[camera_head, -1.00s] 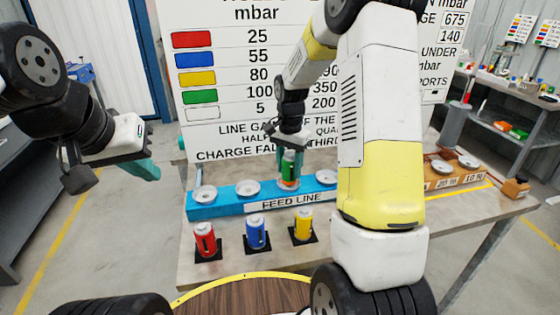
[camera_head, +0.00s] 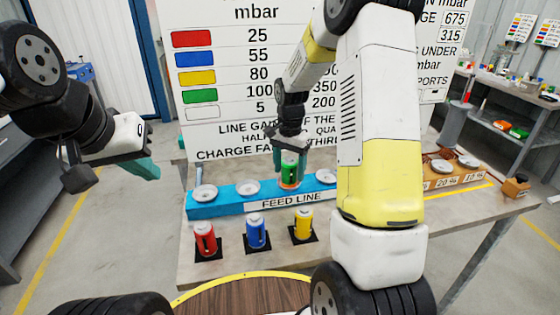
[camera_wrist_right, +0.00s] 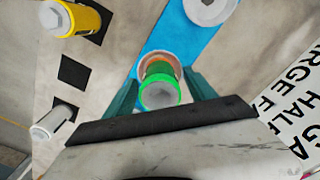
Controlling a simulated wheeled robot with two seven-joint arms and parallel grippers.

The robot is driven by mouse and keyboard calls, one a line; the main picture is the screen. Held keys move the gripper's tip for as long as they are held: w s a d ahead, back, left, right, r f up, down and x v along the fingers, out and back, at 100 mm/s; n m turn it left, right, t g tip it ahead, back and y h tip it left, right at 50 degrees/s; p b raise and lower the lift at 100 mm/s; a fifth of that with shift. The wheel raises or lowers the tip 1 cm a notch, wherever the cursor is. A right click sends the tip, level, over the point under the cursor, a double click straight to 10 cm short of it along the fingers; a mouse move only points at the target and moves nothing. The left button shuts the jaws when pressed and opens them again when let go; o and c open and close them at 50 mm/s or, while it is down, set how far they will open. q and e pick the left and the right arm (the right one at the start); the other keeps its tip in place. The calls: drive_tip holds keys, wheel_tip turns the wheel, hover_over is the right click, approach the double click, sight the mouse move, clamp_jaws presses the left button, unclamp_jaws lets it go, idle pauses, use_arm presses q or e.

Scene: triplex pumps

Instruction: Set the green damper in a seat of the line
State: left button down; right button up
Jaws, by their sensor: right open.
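In the right wrist view the damper (camera_wrist_right: 160,93) sits within a copper-coloured ring, looking upright. My right gripper (camera_head: 291,160) is open, with one teal finger on each side of the damper; in the wrist view gaps show between the fingers (camera_wrist_right: 163,95) and the damper. The damper's base is partly hidden by the seat. My left gripper (camera_head: 143,169) hangs at the left, away from the table; its finger gap cannot be made out.
Red (camera_head: 205,240), blue (camera_head: 256,233) and yellow (camera_head: 303,224) dampers stand on black pads before the line. Empty seats (camera_head: 204,193) show beside the green damper. In the wrist view, a bare black pad (camera_wrist_right: 74,72) and a white damper (camera_wrist_right: 52,125) lie left.

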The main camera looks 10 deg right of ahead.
wheel_tip(320, 180, up, 12)
drive_tip(key=shift+f, duration=0.25)
drive_tip(key=s+a+r+n+t+y, duration=0.1)
drive_tip(key=s+r+n+t, duration=0.2)
drive_tip(key=s, duration=0.9)
drive_tip(key=s+a+r+n+t+y, duration=0.1)
drive_tip(key=s+r+n+t, duration=0.2)
drive_tip(key=s, duration=0.9)
wheel_tip(320, 180, up, 3)
drive_tip(key=n, duration=0.3)
drive_tip(key=shift+s, duration=0.15)
drive_tip(key=shift+a+r, duration=0.1)
drive_tip(key=shift+r, duration=0.05)
